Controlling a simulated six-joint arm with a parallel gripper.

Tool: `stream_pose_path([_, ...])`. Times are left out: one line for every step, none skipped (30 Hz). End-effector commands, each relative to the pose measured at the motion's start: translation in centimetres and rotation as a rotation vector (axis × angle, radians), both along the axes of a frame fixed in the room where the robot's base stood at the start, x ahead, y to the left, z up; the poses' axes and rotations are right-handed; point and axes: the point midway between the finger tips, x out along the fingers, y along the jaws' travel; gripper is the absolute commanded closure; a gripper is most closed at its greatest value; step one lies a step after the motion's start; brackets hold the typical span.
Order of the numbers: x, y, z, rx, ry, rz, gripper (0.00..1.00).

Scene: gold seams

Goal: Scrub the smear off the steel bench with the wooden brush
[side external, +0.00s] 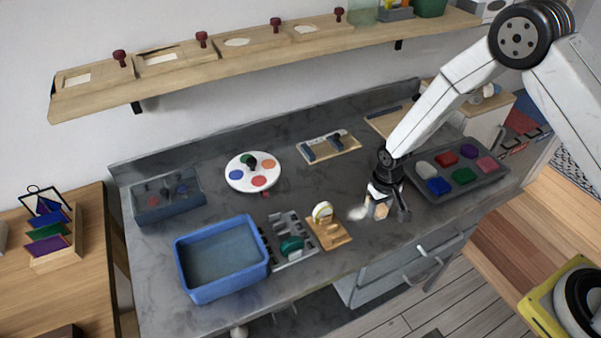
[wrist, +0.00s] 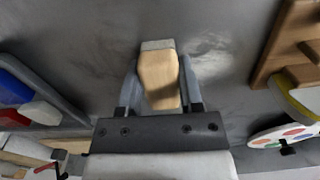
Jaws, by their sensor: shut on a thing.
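My gripper (side external: 385,208) is low over the grey steel bench (side external: 330,190), right of the small wooden block stand. It is shut on the wooden brush (side external: 379,209). In the wrist view the brush (wrist: 158,77) sits between my two fingers (wrist: 158,95), pale wood with a greyish strip at its far end. A pale whitish smear (side external: 357,213) lies on the bench just left of the brush. In the wrist view a faint light patch (wrist: 208,62) shows right of the brush. I cannot tell whether the bristles touch the bench.
A wooden stand (side external: 330,233) with a round yellow-rimmed item is close on the left. A grey tray of coloured blocks (side external: 456,172) is close on the right. A blue bin (side external: 221,258), a paint palette (side external: 253,172) and a wooden board (side external: 328,147) are farther off.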

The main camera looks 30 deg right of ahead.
Motion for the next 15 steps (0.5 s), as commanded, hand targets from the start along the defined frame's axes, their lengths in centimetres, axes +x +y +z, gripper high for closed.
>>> stream_pose_path([-0.1, 0.6, -0.1, 0.000, 0.001, 0.003, 1.00])
stream_pose_path([-0.1, 0.9, -0.1, 0.000, 0.001, 0.003, 1.00])
stream_pose_path([-0.1, 1.2, -0.1, 0.000, 0.001, 0.002, 1.00])
stream_pose_path([0.0, 1.5, -0.1, 0.000, 0.001, 0.003, 1.00])
stream_pose_path([0.0, 1.8, -0.1, 0.000, 0.001, 0.003, 1.00])
stream_pose_path([0.0, 2.1, -0.1, 0.000, 0.001, 0.002, 1.00])
stream_pose_path([0.0, 2.4, -0.1, 0.000, 0.001, 0.002, 1.00])
stream_pose_path([0.0, 2.7, -0.1, 0.000, 0.001, 0.002, 1.00])
stream_pose_path([0.0, 3.0, -0.1, 0.000, 0.001, 0.003, 1.00])
stream_pose_path([-0.1, 3.3, -0.1, 0.000, 0.001, 0.003, 1.00])
stream_pose_path([-0.1, 3.6, -0.1, 0.000, 0.001, 0.002, 1.00])
stream_pose_path([-0.1, 3.9, -0.1, 0.000, 0.002, 0.002, 1.00])
stream_pose_path([-0.1, 4.2, -0.1, 0.000, 0.002, 0.002, 1.00])
stream_pose_path([-0.1, 4.5, -0.1, 0.000, 0.002, 0.003, 1.00])
stream_pose_path([-0.1, 4.9, -0.1, -0.001, 0.002, 0.002, 1.00])
